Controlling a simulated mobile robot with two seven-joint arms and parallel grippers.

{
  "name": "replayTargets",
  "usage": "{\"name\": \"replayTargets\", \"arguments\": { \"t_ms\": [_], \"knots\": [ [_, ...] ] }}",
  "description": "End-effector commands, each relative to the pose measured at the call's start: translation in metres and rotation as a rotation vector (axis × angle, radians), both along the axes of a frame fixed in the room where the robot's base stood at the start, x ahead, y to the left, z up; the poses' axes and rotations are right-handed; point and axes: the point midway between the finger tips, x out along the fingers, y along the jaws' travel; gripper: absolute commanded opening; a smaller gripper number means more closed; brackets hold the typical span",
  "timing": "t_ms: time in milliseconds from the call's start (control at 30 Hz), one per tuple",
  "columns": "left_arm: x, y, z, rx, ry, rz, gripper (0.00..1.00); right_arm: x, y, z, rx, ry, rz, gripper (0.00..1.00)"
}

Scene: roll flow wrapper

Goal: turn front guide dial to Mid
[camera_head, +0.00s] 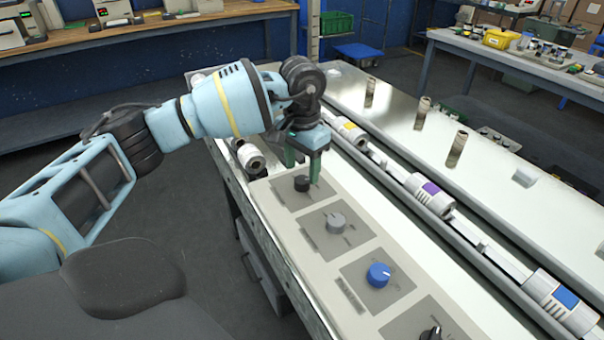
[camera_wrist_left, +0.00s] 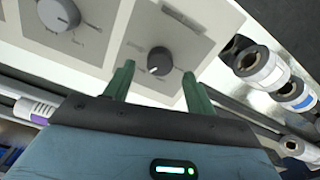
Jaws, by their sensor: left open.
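The nearest dial to my left gripper is a small black dial (camera_head: 302,183) on the far plate of the light control panel (camera_head: 262,196). It also shows in the left wrist view (camera_wrist_left: 159,61), with a white pointer mark; the label text is too small to read. My left gripper (camera_head: 303,170) points down over this dial. In the left wrist view its two green fingers (camera_wrist_left: 157,85) are apart, with the black dial between and beyond them. I cannot tell which dial is the front guide dial. My right gripper is not in view.
A grey dial (camera_head: 335,223), a blue dial (camera_head: 378,274) and another black dial (camera_head: 432,334) sit along the panel towards the near end. A white roll (camera_head: 250,157) lies beyond the panel. Rollers, including a purple-banded one (camera_head: 430,194), line the rail at right.

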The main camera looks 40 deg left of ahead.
Motion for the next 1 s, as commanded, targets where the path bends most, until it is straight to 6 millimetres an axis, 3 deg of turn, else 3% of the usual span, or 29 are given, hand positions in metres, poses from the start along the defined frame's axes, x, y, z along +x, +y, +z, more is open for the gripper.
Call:
{"name": "replayTargets", "arguments": {
  "t_ms": [200,333,1000],
  "knots": [
    [0.000,0.000,0.034,0.000,-0.002,0.000,0.55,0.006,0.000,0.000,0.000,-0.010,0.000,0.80],
    [0.000,0.000,0.043,0.000,0.000,0.001,0.55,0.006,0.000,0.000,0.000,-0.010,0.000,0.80],
    [0.000,0.000,0.046,0.000,0.000,0.000,0.55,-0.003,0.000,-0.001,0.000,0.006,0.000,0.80]
  ]
}}
